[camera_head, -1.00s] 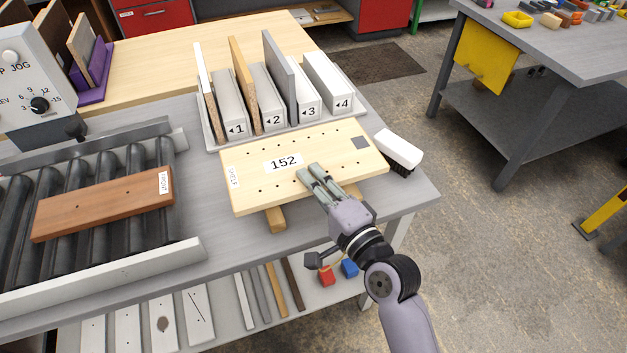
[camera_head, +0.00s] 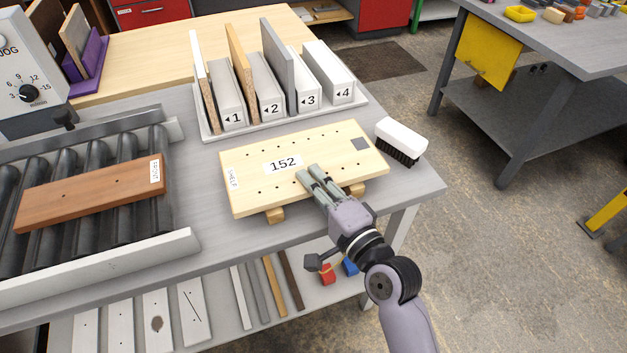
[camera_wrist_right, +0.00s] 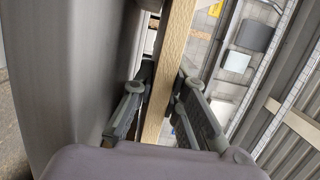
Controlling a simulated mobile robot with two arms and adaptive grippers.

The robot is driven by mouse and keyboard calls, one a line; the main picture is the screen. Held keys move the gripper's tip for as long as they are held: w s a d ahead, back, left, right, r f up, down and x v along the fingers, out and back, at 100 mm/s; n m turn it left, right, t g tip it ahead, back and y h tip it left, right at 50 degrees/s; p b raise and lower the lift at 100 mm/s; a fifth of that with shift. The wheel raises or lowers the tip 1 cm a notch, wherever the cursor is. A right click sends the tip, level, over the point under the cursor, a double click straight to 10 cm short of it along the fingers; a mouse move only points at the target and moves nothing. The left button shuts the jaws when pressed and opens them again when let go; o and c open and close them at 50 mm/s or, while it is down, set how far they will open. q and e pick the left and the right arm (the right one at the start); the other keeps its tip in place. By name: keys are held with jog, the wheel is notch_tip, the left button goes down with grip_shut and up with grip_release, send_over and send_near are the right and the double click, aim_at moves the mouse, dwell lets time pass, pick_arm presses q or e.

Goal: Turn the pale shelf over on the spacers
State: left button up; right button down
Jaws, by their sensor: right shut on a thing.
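The pale shelf (camera_head: 322,143) lies label up above the table, with "152", a SHELF label, small holes and a grey square on its face. A wooden spacer (camera_head: 275,215) shows under its front left edge, and another spacer (camera_head: 357,189) under its front right. I cannot tell if the shelf touches them. My right gripper (camera_head: 312,176) is shut on the shelf's front edge, with fingers over its top. In the right wrist view the shelf's edge (camera_wrist_right: 170,70) runs between the fingers. My left gripper is not in view.
A brush (camera_head: 401,139) lies right of the shelf. A rack (camera_head: 210,133) with upright boards and numbered blocks stands behind it. A brown board (camera_head: 90,192) lies on the rollers (camera_head: 65,240) at left. Bare table (camera_head: 195,190) lies between rollers and shelf.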

jog(key=shift+f, duration=0.1)
jog(key=c, duration=1.6)
grip_release()
jog(key=shift+o, duration=0.6)
jog(key=shift+f, duration=0.25)
jog(key=shift+s, duration=0.1)
jog(key=shift+p+v, duration=0.5)
jog(key=shift+v, duration=0.55)
jog(key=shift+s+d, duration=0.25)
jog(key=shift+s, duration=0.15)
jog(key=shift+s, duration=0.15)
jog(key=shift+p+v, duration=0.35)
jog(key=shift+v, duration=1)
